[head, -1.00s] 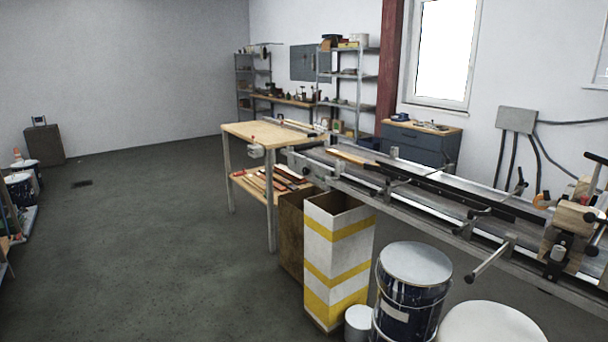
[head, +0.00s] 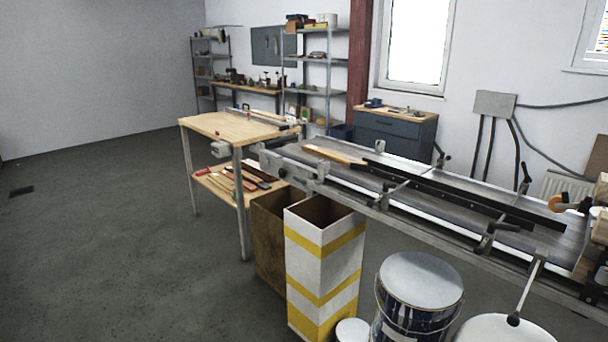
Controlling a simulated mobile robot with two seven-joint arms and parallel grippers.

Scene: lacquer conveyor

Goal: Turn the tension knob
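The conveyor (head: 375,212) runs from the centre to the right edge of the head view, with a dark belt and a long black guide rail (head: 450,197). Several dark handles and knobs sit along it, among them a black-tipped lever (head: 527,290) at the near side and a dark clamp handle (head: 490,237). I cannot tell which of them is the tension knob. A thin wooden strip (head: 335,154) lies at the conveyor's far left end. Neither of my grippers is in view.
A wooden-topped table (head: 232,127) stands at the conveyor's left end. A white bin with yellow bands (head: 318,262), a brown bin (head: 270,230) and a paint drum (head: 418,300) stand along the near side. The floor at left (head: 95,240) is clear.

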